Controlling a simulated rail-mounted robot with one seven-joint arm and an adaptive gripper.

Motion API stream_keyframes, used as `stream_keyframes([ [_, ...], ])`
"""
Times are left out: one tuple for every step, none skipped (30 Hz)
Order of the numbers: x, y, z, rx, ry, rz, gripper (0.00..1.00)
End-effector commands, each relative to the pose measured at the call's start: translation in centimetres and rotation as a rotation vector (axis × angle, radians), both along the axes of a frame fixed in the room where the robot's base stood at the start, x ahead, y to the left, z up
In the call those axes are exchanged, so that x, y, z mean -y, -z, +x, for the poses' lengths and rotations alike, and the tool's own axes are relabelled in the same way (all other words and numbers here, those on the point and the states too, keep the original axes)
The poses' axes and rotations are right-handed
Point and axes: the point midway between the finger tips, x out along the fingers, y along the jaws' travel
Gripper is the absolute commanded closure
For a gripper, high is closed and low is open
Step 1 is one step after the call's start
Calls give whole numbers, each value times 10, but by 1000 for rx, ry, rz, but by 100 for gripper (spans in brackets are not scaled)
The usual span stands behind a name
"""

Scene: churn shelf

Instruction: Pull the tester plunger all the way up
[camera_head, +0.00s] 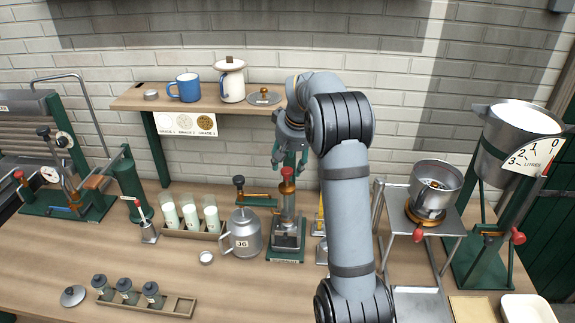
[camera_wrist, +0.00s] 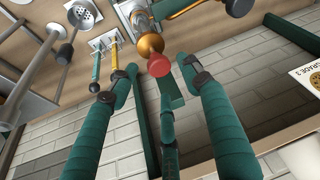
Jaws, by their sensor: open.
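The tester (camera_head: 288,235) stands at the middle of the bench, with a clear cylinder on a dark green base. Its plunger has a red knob (camera_head: 288,172) above a brass collar, and stands upright. In the wrist view the red knob (camera_wrist: 158,64) lies between my fingertips, with the brass part (camera_wrist: 149,44) beyond it. My gripper (camera_head: 291,160) points down above the tester. My arm hides part of the bench to the right.
A metal jug (camera_head: 241,236) stands close left of the tester, and a rack of milk-filled tubes (camera_head: 190,234) farther left. A wooden shelf (camera_head: 220,103) with mugs is behind my gripper. A stand with a metal pot (camera_head: 436,181) is right of my arm.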

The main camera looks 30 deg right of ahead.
Motion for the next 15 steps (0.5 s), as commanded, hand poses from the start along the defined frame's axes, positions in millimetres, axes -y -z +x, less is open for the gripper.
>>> stream_keyframes([
  [0, 7, 2, -4, 1, 2, 52],
  [0, 11, 4, -3, 1, 2, 52],
  [1, 15, 6, -3, 1, 2, 52],
  [1, 18, 8, -3, 1, 2, 52],
  [2, 21, 9, -2, 0, 0, 52],
  [2, 25, 10, -2, 0, 0, 52],
  [2, 27, 11, -1, 0, 0, 52],
  [2, 28, 11, 0, 0, 0, 52],
  [2, 29, 12, 0, 1, 0, 52],
  [2, 30, 12, 0, 2, 1, 52],
  [2, 31, 13, 1, 2, 1, 52],
  [2, 31, 13, 1, 2, 1, 52],
  [2, 31, 13, 1, 2, 1, 52],
  [2, 31, 13, 1, 2, 1, 52],
  [2, 31, 13, 1, 2, 1, 52],
])
